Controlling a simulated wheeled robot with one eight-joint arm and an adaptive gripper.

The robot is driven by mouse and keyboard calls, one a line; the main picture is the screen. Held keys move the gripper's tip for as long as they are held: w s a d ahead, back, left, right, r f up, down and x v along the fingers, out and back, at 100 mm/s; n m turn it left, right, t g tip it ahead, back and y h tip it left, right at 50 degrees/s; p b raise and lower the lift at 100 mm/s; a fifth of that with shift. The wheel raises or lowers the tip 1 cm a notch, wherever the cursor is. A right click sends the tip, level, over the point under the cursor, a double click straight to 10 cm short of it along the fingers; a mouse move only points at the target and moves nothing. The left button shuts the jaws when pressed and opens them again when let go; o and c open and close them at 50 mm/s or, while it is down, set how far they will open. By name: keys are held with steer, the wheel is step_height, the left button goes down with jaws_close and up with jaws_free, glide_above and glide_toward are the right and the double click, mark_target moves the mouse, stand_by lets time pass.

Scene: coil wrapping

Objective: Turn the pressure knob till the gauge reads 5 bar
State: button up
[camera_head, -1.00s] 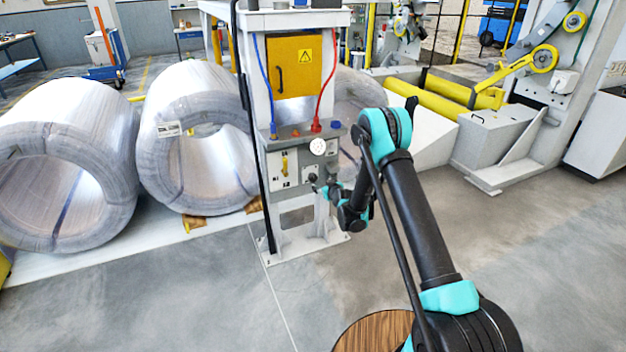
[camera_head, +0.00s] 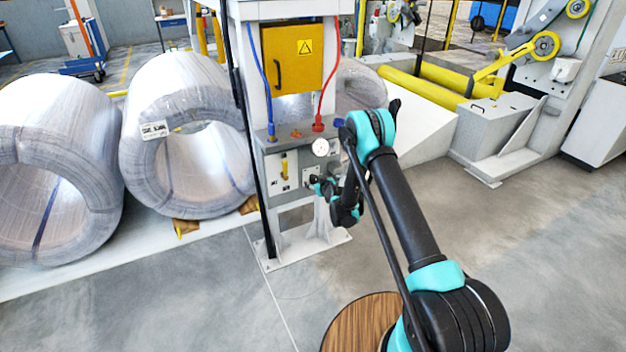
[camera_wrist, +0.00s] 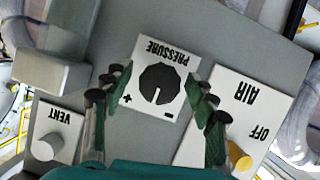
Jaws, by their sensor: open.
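The black pressure knob (camera_wrist: 160,88) sits on a white plate labelled PRESSURE in the wrist view, with plus and minus marks. The label appears upside down there, and a white line on the knob points down in the picture. My gripper (camera_wrist: 158,100) is open, with one finger on each side of the knob; I cannot tell whether either finger touches it. In the head view my gripper (camera_head: 316,183) is at the panel's front and largely hides the knob. The round white gauge (camera_head: 320,147) is above it; its reading is too small to tell.
In the wrist view, a VENT button (camera_wrist: 48,146) is at lower left and a yellow AIR valve handle (camera_wrist: 240,160) at lower right. Large wire coils (camera_head: 190,135) stand left of the panel. Open floor (camera_head: 190,300) lies in front.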

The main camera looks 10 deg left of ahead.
steer(key=shift+c, duration=0.3)
steer(key=c, duration=1.1)
steer(key=shift+w+d+m+g+y, duration=0.1)
steer(key=shift+m+g+y, duration=0.55)
steer(key=shift+m, duration=0.55)
steer(key=m+g+y, duration=0.1)
steer(key=m+y, duration=0.1)
steer(key=m, duration=0.1)
steer(key=shift+m+y, duration=0.25)
steer(key=shift+m, duration=0.05)
steer(key=m+y, duration=0.2)
steer(key=m, duration=0.1)
steer(key=shift+g, duration=0.25)
steer(key=m+y, duration=0.1)
steer(key=m, duration=0.3)
steer(key=shift+f+y, duration=0.1)
steer(key=shift+y, duration=0.3)
